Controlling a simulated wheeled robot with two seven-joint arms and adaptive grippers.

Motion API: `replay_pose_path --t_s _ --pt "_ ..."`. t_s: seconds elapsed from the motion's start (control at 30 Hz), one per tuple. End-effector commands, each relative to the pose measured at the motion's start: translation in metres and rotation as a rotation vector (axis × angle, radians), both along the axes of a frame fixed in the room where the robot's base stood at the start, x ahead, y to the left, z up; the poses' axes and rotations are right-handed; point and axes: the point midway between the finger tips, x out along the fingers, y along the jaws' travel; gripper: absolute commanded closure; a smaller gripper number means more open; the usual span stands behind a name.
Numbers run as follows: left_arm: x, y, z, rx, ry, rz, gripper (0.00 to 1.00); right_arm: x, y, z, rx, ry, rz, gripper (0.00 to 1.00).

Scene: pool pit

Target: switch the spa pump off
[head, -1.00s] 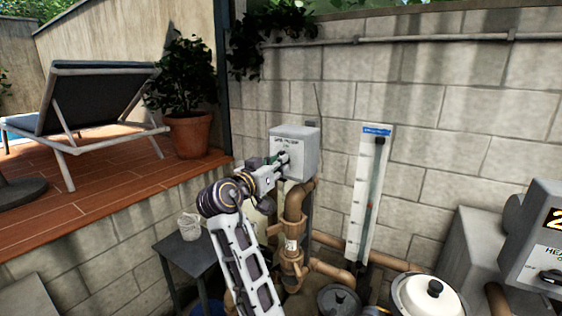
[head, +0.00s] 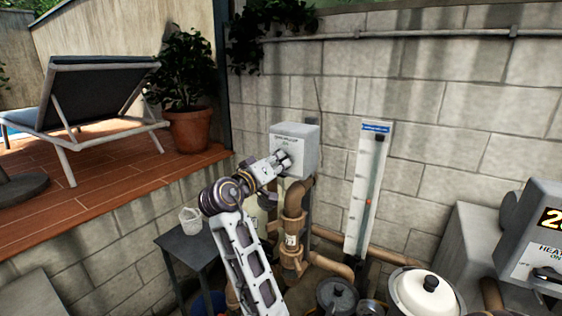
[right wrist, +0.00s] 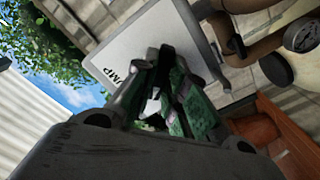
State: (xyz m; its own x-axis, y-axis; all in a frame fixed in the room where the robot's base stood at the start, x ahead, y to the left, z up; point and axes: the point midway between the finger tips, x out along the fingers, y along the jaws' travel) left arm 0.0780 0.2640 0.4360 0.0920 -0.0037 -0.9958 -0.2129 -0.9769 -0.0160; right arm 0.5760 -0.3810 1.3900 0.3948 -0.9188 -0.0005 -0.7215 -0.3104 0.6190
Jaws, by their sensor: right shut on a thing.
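The spa pump's grey switch box (head: 306,145) is on the block wall, above the brown pipes. Small lettering and my right gripper (head: 283,159) are at its front face. In the right wrist view the box's pale face (right wrist: 135,48) is tilted and shows letters ending in "UMP". The green-padded fingers of my right gripper (right wrist: 163,75) are close together at that face, shut on the switch handle. The handle is mostly hidden by the fingers, so its setting cannot be read. My left gripper is not in view.
Brown pipes (head: 294,215) run just below the box. A white gauge board (head: 366,190) stands to its right, and a heater box (head: 535,240) at the far right. A small dark table (head: 185,243) with a white bucket (head: 190,220) is at left.

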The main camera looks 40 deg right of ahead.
Motion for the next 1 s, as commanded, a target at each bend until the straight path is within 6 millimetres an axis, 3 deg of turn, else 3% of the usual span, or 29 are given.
replay_pose_path --t_s 1.0 --pt "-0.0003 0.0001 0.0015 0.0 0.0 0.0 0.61 0.0005 0.0007 0.0003 -0.231 0.532 0.002 1.0"
